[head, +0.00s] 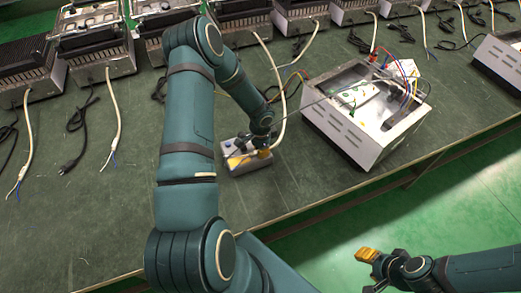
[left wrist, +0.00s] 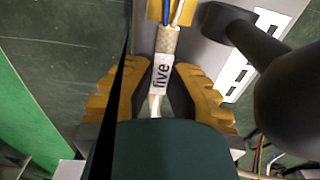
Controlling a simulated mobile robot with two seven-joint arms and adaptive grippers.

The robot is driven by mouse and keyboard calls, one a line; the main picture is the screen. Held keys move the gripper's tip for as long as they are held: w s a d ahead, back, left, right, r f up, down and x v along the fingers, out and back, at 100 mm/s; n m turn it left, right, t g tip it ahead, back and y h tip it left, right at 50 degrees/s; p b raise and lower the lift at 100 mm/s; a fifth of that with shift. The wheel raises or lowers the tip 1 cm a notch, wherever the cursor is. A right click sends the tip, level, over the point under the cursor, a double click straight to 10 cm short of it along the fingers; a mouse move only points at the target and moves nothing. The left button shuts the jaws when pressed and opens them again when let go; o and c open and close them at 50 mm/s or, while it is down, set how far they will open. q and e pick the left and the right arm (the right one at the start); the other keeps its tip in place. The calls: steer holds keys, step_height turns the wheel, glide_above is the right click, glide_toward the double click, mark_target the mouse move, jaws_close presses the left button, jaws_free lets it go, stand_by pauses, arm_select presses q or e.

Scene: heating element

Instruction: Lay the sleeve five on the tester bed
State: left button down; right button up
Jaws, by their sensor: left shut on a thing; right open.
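The sleeve (left wrist: 161,76) is a pale braided tube on a cable, with a white label reading "five". Blue and white wires lead out of its far end. My left gripper (left wrist: 162,68) has its yellow fingers shut on it at the label. In the head view my left gripper (head: 262,151) is low over a small grey box (head: 236,164), which looks like the tester. The wrist view shows its grey top (left wrist: 195,55) beneath the sleeve; whether they touch I cannot tell. My right gripper (head: 372,270) is open and empty, off the bench's front edge.
A large open metal case (head: 340,128) with wires and probes stands right of the small box. Several heater units (head: 96,42) with cords line the back. The green bench top (head: 120,205) is clear at the front left.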

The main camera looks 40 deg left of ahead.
arm_select(q)
steer(key=shift+f, duration=0.2)
steer(key=c, duration=1.1)
jaws_free()
steer(key=shift+r, duration=0.1)
steer(key=shift+r, duration=0.2)
step_height(320, 180, up, 12)
steer(key=p, duration=0.3)
steer(key=s+d+f+n+h, duration=0.1)
steer(key=s+d+f+h, duration=0.1)
steer(key=d, duration=0.7)
steer(key=s+d+f+n+h, duration=0.1)
steer(key=d+f+h, duration=0.1)
steer(key=d, duration=0.8)
steer(key=s+d+n, duration=0.1)
steer(key=s+d, duration=0.2)
steer(key=s+d+n+t, duration=0.1)
steer(key=s+d+n, duration=0.1)
steer(key=s+d, duration=0.1)
steer(key=s+d+n, duration=0.2)
steer(key=s+d, duration=0.1)
steer(key=d, duration=0.1)
steer(key=shift+d+f+t, duration=0.15)
steer(key=shift+f+t, duration=0.15)
steer(key=shift+f, duration=0.05)
